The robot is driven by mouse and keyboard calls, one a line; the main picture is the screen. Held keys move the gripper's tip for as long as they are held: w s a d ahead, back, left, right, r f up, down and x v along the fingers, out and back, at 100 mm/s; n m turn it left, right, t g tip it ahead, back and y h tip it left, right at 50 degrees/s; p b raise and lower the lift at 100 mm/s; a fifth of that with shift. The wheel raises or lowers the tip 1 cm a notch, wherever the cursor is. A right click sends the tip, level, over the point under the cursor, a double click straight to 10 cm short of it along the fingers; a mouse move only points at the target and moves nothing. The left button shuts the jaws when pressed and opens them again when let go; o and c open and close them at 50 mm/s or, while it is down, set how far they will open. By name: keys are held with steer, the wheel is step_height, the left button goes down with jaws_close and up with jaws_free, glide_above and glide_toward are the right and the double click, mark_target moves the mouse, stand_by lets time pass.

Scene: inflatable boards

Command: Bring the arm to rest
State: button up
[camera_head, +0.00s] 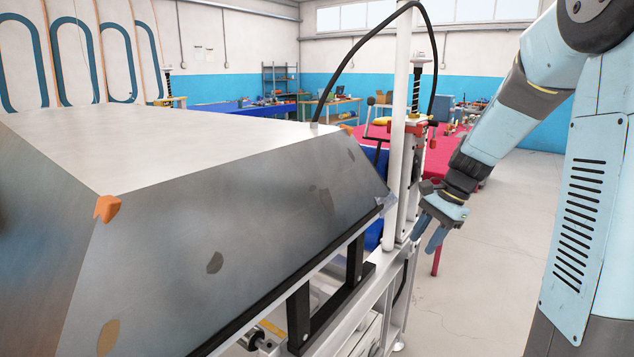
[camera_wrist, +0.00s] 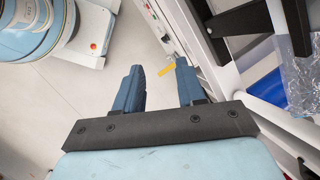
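My light-blue arm (camera_head: 515,105) comes in from the upper right in the head view and reaches down to the left. My gripper (camera_head: 432,240) hangs at its end beside the white metal frame of the machine, pointing down. In the wrist view my gripper (camera_wrist: 160,82) has its two blue fingers apart with pale floor between them. Nothing is held between the fingers.
A large metal-topped machine (camera_head: 190,140) fills the left, with a white post (camera_head: 398,110) close to my gripper. Its white frame (camera_wrist: 215,60) runs close on the right in the wrist view. A red table (camera_head: 440,155) stands behind. Floor (camera_head: 490,270) is clear below.

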steer(key=s+r+n+t+h, duration=0.1)
steer(key=s+r+n+t, duration=0.1)
steer(key=s+r+n, duration=0.2)
steer(key=s+a+r+n+t+h, duration=0.1)
steer(key=s+r+n+t+h, duration=0.1)
steer(key=s, duration=0.8)
steer(key=s+a+r+n+t+h, duration=0.1)
steer(key=s+r+n, duration=0.4)
steer(key=s, duration=0.3)
steer(key=shift+r+n+t+h, duration=0.3)
steer(key=shift+r+t, duration=0.1)
steer(key=shift+c, duration=0.2)
stand_by(0.6)
